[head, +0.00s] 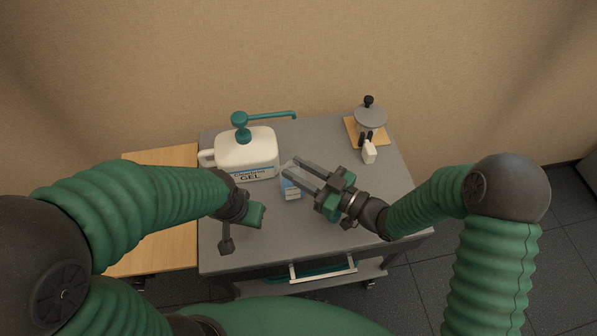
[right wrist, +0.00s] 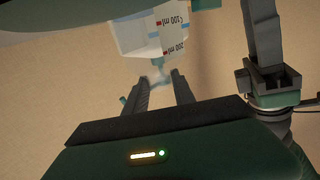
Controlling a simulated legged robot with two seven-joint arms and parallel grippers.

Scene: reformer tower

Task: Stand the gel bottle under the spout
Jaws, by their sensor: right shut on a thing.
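The gel bottle (head: 291,190) is small, pale blue and white. In the right wrist view (right wrist: 150,40) it shows marks of 100 and 200 ml, inverted in that picture. My right gripper (head: 292,167) is shut on it at its upper end, partly hiding it in the head view. The bottle looks roughly upright; I cannot tell whether it touches the cart. A white jug (head: 243,155) labelled GEL carries a teal pump whose spout (head: 275,115) points right. The bottle is on the near side of the spout tip. My left gripper (head: 226,244) hangs near the cart's left side; its jaws are unclear.
The grey cart top (head: 300,235) is clear in front. At the back right, a lidded grey pot (head: 369,118) stands on a wooden board (head: 381,141), with a small white bottle (head: 369,153) before it. A wooden surface (head: 165,235) adjoins on the left.

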